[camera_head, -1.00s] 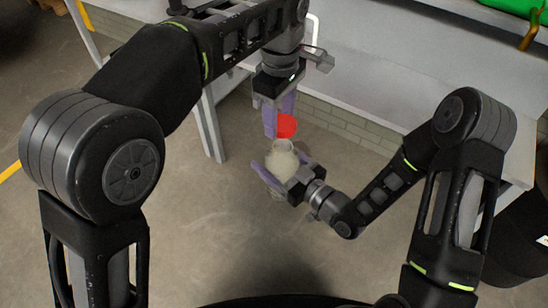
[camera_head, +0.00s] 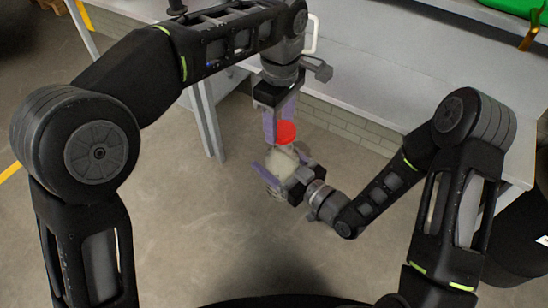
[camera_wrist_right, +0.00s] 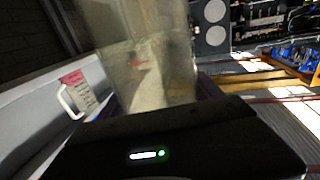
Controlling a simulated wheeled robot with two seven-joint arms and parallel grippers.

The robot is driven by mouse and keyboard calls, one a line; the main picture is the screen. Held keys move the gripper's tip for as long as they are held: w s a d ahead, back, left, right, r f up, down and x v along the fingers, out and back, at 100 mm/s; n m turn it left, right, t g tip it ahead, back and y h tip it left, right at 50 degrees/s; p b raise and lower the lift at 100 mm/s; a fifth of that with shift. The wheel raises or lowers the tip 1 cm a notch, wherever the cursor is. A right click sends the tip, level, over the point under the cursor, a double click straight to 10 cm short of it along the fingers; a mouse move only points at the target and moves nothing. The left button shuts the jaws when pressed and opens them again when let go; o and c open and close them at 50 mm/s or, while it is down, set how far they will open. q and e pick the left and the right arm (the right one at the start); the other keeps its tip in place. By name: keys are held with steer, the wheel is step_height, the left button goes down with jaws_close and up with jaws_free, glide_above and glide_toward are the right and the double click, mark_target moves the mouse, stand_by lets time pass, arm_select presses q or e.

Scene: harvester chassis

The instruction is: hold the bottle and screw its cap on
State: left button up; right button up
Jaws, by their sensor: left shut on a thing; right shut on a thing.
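The red cap (camera_head: 286,132) is between the fingers of my left gripper (camera_head: 279,125), which is shut on it from above. The pale, see-through bottle (camera_head: 281,165) stands roughly upright just below the cap, and my right gripper (camera_head: 270,178) is shut around its body. The cap is at the bottle's mouth; whether it touches the neck or sits straight cannot be told. In the right wrist view the bottle (camera_wrist_right: 150,60) rises large and blurred in front of my gripper, and its top is cut off.
A grey workbench (camera_head: 400,85) stands behind the grippers, with a green item (camera_head: 515,6) at its back right. A dark bin (camera_head: 518,235) is at the right. The floor in front is clear.

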mark_target(282, 170)
arm_select(q)
steer(key=shift+f, duration=1.05)
steer(key=shift+f, duration=0.15)
steer(key=shift+f, duration=0.75)
steer(key=shift+f, duration=0.6)
stand_by(0.6)
